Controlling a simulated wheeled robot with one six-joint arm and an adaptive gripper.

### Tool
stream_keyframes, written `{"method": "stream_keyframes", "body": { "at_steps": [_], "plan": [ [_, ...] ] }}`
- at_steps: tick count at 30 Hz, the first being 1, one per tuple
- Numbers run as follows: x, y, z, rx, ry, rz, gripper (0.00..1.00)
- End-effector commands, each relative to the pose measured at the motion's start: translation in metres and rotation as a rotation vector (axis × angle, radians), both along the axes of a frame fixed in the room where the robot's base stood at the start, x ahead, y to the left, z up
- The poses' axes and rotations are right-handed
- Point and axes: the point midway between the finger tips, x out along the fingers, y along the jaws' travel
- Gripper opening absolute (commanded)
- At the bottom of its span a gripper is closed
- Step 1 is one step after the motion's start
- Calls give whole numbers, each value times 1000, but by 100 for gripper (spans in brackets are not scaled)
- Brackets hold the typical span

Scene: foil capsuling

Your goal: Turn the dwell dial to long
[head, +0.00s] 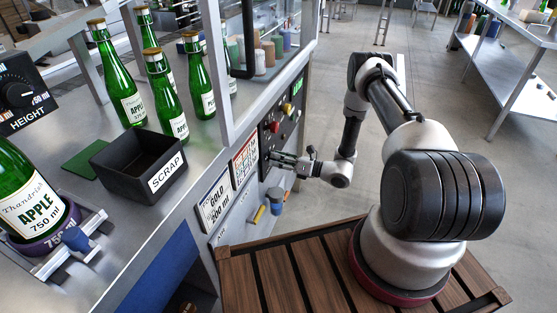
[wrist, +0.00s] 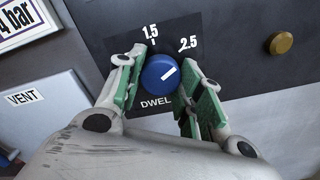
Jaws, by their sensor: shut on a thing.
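The dwell dial (wrist: 158,75) is a round blue knob on a dark plate marked "DWEL" in the wrist view. Its white pointer line slants to the upper right, toward the 2.5 mark (wrist: 187,43). The 1.5 mark (wrist: 151,32) stands above the dial. My gripper (wrist: 160,83) has its green-padded fingers closed on the left and right sides of the dial. The left finger covers part of the plate, so any mark there is hidden. In the head view my gripper (head: 281,159) is at the machine's control panel (head: 271,128); I cannot make out the dial there.
A brass-coloured knob (wrist: 281,43) sits right of the dial, and a VENT label (wrist: 23,98) to the left. Green bottles (head: 120,82), a black scrap bin (head: 132,165) and a height dial (head: 18,93) are on the bench at left. Open floor lies behind my arm.

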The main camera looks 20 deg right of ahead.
Motion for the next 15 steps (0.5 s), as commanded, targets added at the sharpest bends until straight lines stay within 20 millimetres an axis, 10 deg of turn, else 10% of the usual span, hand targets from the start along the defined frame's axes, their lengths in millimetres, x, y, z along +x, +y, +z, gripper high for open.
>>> {"method": "stream_keyframes", "body": {
  "at_steps": [8, 9, 15],
  "plan": [
    [-1, 0, -1, 0, 4, 0, 12],
    [-1, 0, -1, 0, 4, 0, 42],
    [-1, 0, -1, -1, 2, 0, 58]
  ]
}}
